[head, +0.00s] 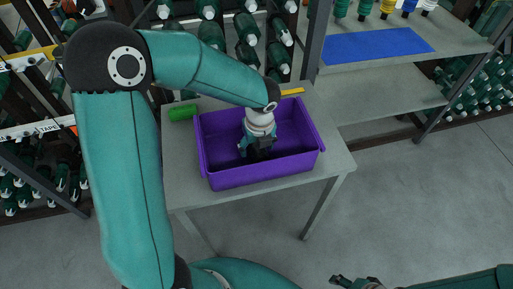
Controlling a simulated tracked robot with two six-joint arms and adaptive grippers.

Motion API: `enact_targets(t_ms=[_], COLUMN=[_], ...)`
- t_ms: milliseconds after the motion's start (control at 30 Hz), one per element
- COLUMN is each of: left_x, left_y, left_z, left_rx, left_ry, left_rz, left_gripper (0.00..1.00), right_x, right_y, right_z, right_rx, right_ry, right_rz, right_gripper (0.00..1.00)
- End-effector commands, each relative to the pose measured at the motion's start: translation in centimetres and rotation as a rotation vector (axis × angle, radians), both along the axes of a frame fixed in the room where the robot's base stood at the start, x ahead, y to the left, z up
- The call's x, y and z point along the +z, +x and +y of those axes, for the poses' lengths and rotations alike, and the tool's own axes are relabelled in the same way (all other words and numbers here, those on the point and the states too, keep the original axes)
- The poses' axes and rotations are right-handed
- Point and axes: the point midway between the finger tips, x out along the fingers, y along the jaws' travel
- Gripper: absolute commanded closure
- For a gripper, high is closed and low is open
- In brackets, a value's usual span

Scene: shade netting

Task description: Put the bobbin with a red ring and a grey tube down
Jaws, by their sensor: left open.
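My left gripper (256,152) points down inside a purple crate (265,174) on a grey table. Its fingers are open, low between the crate walls. I cannot make out a bobbin with a red ring and a grey tube; the gripper and wrist hide part of the crate's floor. My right gripper (345,281) is at the bottom edge of the view, away from the table, and too small and cut off to show whether it is open.
A green roll (183,112) lies on the grey table (312,178), left of the crate. Racks of green bobbins stand behind and at left. A shelf at right holds a blue mat (378,45) and several upright bobbins. The floor in front is clear.

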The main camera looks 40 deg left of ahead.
Motion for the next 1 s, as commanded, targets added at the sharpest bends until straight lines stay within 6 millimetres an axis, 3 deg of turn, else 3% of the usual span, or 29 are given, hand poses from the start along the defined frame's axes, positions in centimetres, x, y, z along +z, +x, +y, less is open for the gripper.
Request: enact_targets(t_ms=[167,567,1000], left_x=[0.03,0.07,0.88], left_y=[-0.01,0.01,0.08], left_z=[0.01,0.01,-0.01], left_rx=[0.001,0.001,0.002], left_ry=[0.0,0.0,0.0], left_rz=[0.0,0.0,-0.003], left_gripper=[0.32,0.99,1.0], right_x=[0.02,0.02,0.19], right_y=[0.0,0.0,0.0], right_z=[0.0,0.0,0.0], right_rx=[0.0,0.0,0.0], right_ry=[0.0,0.0,0.0], right_rz=[0.0,0.0,0.0], right_gripper=[0.37,0.37,0.37])
